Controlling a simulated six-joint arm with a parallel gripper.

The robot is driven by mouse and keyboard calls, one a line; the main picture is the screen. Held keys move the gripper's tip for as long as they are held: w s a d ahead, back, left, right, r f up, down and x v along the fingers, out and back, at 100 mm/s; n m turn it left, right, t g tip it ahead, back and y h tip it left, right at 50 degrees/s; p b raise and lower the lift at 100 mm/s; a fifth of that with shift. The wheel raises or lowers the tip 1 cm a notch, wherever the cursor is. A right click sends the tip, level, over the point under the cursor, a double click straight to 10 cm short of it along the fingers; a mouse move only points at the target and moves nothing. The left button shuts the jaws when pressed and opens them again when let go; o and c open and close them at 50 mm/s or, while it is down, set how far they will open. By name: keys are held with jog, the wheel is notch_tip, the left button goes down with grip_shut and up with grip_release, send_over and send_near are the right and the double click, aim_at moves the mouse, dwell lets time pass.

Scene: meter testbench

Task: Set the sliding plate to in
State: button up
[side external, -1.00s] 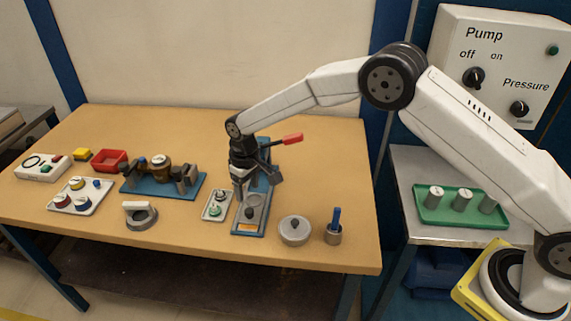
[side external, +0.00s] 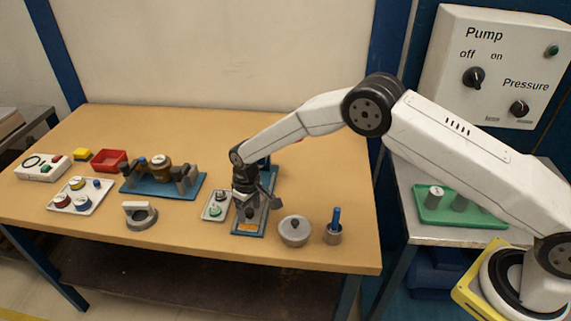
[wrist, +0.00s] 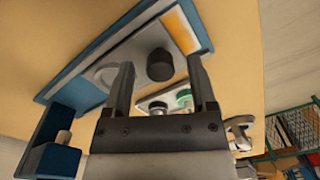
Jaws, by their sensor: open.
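The sliding plate is a grey plate (wrist: 128,48) lying in a blue base (wrist: 70,88), with an orange strip (wrist: 181,30) at one end. A dark round knob (wrist: 160,65) stands on it. In the wrist view the knob shows between my two fingertips, with a gap on each side. My gripper (wrist: 161,75) is open and points down at the plate. In the side view my gripper (side external: 246,216) is low over the plate and hides most of it. The orange strip (side external: 247,235) shows at the near end.
A small tray (side external: 216,206) with green and dark buttons lies close on the left. A blue fixture with a brass part (side external: 161,170) is farther left.

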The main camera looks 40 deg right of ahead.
grip_shut()
dwell(1.5)
